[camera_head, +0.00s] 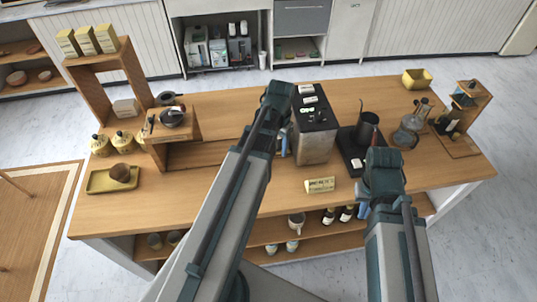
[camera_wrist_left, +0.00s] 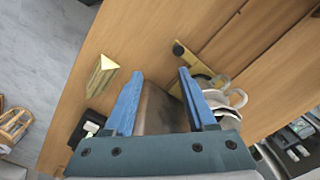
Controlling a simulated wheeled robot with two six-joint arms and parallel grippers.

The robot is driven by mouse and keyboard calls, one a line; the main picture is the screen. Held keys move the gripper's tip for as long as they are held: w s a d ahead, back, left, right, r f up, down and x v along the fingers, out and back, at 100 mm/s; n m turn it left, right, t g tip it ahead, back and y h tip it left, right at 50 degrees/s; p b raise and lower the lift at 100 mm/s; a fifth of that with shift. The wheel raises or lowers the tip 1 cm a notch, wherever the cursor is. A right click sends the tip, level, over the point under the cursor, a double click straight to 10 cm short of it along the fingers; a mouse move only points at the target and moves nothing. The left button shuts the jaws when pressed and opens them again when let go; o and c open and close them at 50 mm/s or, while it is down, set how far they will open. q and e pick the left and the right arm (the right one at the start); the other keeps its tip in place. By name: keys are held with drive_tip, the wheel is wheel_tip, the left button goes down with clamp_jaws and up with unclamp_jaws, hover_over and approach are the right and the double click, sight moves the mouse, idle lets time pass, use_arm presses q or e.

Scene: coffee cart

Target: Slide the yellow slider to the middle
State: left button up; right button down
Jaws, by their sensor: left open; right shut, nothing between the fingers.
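A dark-topped machine (camera_head: 314,148) with metallic sides stands mid-counter. I cannot make out a yellow slider on it in the head view. My left gripper (camera_head: 284,144) is beside the machine's left side, mostly hidden by my arm. In the left wrist view its blue fingers (camera_wrist_left: 160,76) are open, with a brown metallic block (camera_wrist_left: 160,112) showing between them; I cannot tell if they touch it. A yellow bar with a dark round spot (camera_wrist_left: 190,57) lies beyond the right finger; I cannot tell whether it is the slider. My right gripper (camera_head: 362,210) is shut and empty near the counter's front edge.
A cream-yellow block (camera_head: 320,185) lies in front of the machine; it also shows in the left wrist view (camera_wrist_left: 102,74). White jugs (camera_wrist_left: 226,104) stand close to the right finger. A dark scale (camera_head: 352,150) is right of the machine.

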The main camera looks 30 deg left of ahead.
use_arm(q)
drive_tip(key=a+r, duration=0.1)
drive_tip(key=a, duration=0.3)
drive_tip(key=f+b, duration=1.3)
drive_tip(key=shift+w+d+f, duration=0.15)
drive_tip(key=shift+w+f, duration=0.15)
drive_tip(key=shift+f, duration=0.05)
use_arm(e)
wheel_tip(320, 180, down, 13)
drive_tip(key=shift+r, duration=0.2)
use_arm(q)
drive_tip(key=shift+r, duration=0.1)
drive_tip(key=shift+c, duration=0.4)
clamp_jaws()
